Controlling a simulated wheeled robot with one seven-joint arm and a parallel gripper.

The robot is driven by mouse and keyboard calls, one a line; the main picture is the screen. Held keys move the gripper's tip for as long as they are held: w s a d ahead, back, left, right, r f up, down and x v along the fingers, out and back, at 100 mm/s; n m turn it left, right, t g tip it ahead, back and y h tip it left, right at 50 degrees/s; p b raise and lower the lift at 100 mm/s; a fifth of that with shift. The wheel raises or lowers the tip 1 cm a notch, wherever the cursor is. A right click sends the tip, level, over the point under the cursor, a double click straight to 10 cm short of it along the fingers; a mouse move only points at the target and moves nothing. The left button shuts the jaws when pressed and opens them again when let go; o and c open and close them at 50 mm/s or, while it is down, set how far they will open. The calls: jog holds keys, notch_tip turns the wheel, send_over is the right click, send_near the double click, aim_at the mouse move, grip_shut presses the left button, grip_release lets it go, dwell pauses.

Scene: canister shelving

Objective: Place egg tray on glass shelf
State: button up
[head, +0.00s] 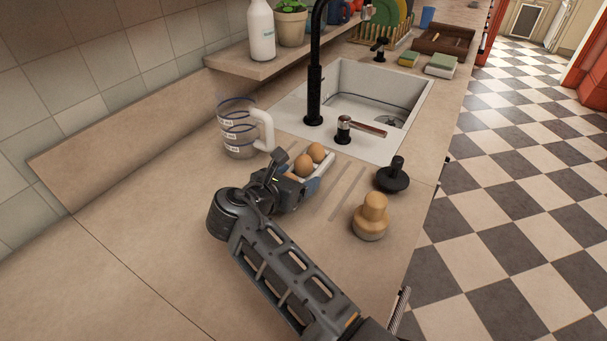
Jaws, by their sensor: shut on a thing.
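The egg tray (320,180) is a small light tray with blue on its side and brown eggs (303,165) showing in it. It is at the middle of the head view, over the counter just in front of the sink. My gripper (284,178) is shut on the tray's near left end. The gripper and wrist hide that end, and I cannot tell whether the tray touches the counter. No glass shelf can be made out in this view.
A clear measuring jug (240,138) stands close behind-left of the gripper. A black tap (314,90) and sink (372,100) are beyond. A black knobbed object (393,176) and a wooden-topped object (371,216) stand right. The left counter (130,220) is clear.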

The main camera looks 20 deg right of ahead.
aim_at(303, 161)
jog(key=shift+c, duration=0.8)
jog(key=shift+r, duration=0.9)
jog(key=r, duration=0.2)
jog(key=shift+s+d+r, duration=0.1)
jog(key=shift+d+r, duration=0.1)
jog(key=shift+r, duration=0.1)
jog(key=s+d+r+b, duration=0.1)
jog(key=s+d+r, duration=0.4)
jog(key=d, duration=0.5)
jog(key=shift+s+r, duration=0.25)
jog(key=shift+r, duration=0.6)
